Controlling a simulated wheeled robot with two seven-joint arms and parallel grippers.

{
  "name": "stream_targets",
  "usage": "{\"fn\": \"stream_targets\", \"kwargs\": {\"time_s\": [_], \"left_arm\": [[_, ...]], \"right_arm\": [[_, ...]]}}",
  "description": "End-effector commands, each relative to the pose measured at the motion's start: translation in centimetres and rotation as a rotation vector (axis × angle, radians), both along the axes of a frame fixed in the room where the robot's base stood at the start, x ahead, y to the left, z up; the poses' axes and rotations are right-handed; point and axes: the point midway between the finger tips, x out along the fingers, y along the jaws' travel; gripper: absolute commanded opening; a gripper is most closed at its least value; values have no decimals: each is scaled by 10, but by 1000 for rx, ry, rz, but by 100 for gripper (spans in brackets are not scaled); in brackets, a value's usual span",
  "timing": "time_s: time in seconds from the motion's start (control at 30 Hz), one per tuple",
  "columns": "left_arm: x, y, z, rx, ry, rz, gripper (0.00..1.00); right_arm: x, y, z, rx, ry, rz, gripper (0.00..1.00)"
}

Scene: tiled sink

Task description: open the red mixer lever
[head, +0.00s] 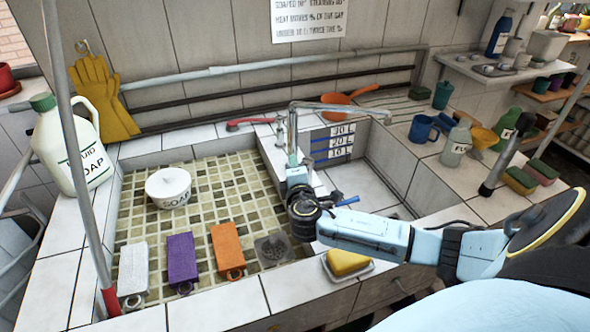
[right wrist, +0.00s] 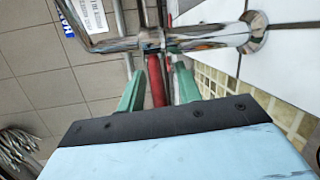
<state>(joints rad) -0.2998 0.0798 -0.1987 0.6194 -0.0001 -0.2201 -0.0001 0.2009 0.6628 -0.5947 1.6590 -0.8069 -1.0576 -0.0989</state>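The chrome mixer tap (head: 292,125) stands on the wall between the two basins, its spout reaching right. The red lever (head: 252,122) sticks out left from the tap over the tiled ledge. My left gripper is out of view.
An orange pan (head: 345,98) lies behind the spout. A soap jug (head: 66,145) stands at left. A yellow sponge (head: 347,262) lies on a dish below my right forearm.

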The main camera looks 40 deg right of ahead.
Motion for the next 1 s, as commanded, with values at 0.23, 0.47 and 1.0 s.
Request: {"fn": "stream_targets", "kwargs": {"time_s": [0.23, 0.47, 1.0], "left_arm": [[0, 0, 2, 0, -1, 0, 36], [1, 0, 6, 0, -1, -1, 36], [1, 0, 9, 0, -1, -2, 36]], "right_arm": [[-10, 6, 1, 0, 1, 1, 34], [-51, 31, 8, 4, 2, 1, 34], [-113, 69, 19, 0, 1, -1, 34]]}}
